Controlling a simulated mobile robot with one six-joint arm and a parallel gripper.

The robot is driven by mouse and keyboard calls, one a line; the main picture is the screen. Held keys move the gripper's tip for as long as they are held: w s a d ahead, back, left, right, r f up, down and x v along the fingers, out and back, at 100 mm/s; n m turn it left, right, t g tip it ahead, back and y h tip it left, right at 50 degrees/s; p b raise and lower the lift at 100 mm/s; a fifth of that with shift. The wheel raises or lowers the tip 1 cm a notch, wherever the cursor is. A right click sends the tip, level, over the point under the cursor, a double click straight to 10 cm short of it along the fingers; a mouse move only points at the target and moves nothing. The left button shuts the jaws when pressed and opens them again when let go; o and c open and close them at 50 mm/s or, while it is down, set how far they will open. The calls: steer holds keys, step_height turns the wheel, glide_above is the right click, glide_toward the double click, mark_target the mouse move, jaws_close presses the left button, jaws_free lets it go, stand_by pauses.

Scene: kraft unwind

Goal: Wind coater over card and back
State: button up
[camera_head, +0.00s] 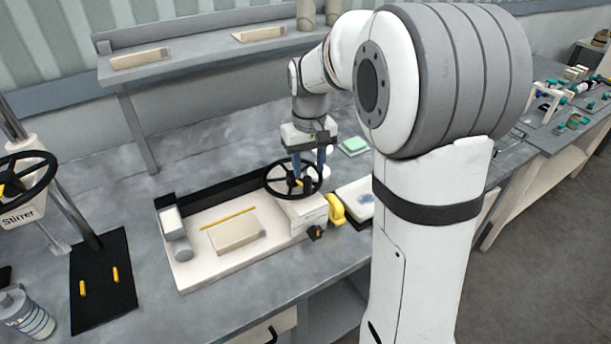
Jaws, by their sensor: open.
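The coater (196,273) is a cream flat bed on the bench, with a black back rail. A black handwheel (268,188) with a small yellow knob sits on the cream block at its right end. A pale tan card (236,236) lies on the bed. A thin yellow rod (228,218) lies just behind the card. A grey-white cylindrical part (180,249) is at the bed's left end. My gripper (308,178) points down at the right part of the handwheel, its blue fingers apart. I cannot tell whether the fingers touch the wheel or knob.
A yellow curved part (337,209) and a pale tray (358,195) stand right of the coater. At left are a stirrer (20,212) with its own black wheel, a black mat (104,285) and a bottle (25,313). A shelf (195,47) runs behind. My arm hides the bench at right.

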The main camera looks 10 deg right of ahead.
mark_target(307, 176)
steer(key=f, duration=0.4)
steer(key=shift+w+a, duration=0.1)
steer(key=shift+a, duration=0.1)
steer(key=shift+f, duration=0.6)
jaws_close()
